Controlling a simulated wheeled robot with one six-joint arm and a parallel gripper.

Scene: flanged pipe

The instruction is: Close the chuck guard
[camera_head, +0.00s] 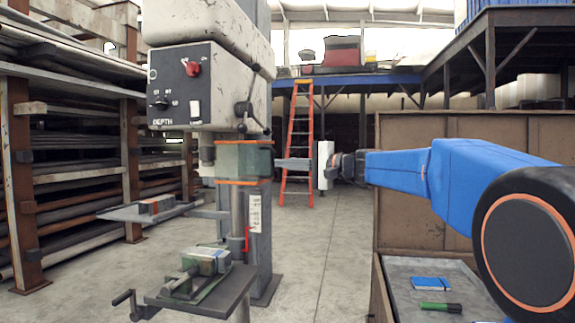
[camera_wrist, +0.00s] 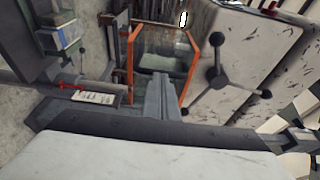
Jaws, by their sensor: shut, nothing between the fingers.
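The chuck guard (camera_head: 251,160) is a clear, greenish panel with orange edges, hanging under the white drill press head. It also shows in the wrist view (camera_wrist: 147,60), with orange bars on both sides and clear panel between. My gripper (camera_head: 279,163) is shut and empty, pointing left at the guard's right side. In the wrist view my gripper (camera_wrist: 161,80) overlaps the lower middle of the guard; I cannot tell whether the fingertips touch it. The chuck (camera_head: 207,150) shows left of the guard in the head view, not covered by the panel there.
The drill press head (camera_head: 226,85) has a three-knob feed handle (camera_wrist: 222,75) close to the guard. A vise (camera_head: 205,263) sits on the table below, and a side tray (camera_head: 150,210) juts left. A bench (camera_head: 425,270) holds a blue item and a green marker.

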